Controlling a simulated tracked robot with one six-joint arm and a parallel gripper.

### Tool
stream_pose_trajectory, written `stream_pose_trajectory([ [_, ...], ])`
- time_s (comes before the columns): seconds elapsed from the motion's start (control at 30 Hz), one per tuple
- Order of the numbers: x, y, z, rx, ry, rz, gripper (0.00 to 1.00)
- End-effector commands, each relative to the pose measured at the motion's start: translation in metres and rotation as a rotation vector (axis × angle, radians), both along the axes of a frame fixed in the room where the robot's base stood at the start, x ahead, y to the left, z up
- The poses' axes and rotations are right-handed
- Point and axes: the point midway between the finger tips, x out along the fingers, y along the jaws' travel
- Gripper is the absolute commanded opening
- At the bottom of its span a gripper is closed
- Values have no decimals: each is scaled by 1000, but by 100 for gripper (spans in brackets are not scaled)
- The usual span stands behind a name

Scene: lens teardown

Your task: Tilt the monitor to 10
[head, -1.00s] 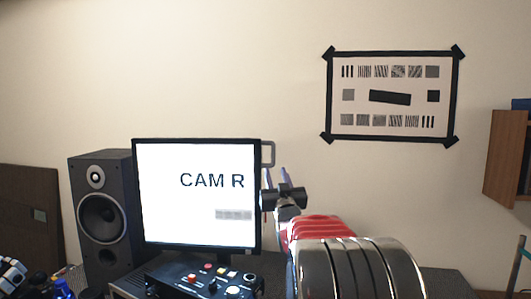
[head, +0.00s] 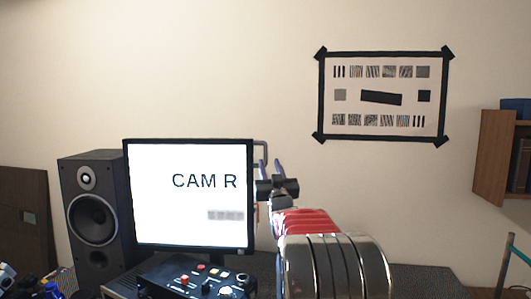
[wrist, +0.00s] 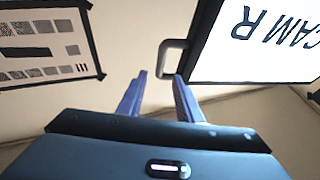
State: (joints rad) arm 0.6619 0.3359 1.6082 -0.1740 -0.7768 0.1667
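The monitor (head: 190,215) stands at the left centre of the head view, its lit white screen reading "CAM R". A grey loop handle (head: 260,148) sticks out of its upper right edge. My gripper (head: 269,164) is just below and beside this handle. In the wrist view the monitor (wrist: 262,65) is at the upper right and the handle (wrist: 166,58) lies just ahead of the blue fingertips. My gripper (wrist: 160,78) is open with its fingers apart. Whether the handle reaches between the fingertips is hard to tell.
A speaker (head: 92,215) stands left of the monitor. A control box (head: 190,278) with buttons sits in front of it. A taped test chart (head: 383,125) hangs on the wall, and a wooden cabinet (head: 493,155) is at the right. The wall side right of my arm looks free.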

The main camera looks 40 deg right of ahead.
Motion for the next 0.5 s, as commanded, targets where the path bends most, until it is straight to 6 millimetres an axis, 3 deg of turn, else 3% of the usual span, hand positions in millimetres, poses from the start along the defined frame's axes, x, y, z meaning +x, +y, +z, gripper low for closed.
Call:
stream_pose_trajectory([
  [0.5, 43, -25, 20, -1, 1, 1, 33],
])
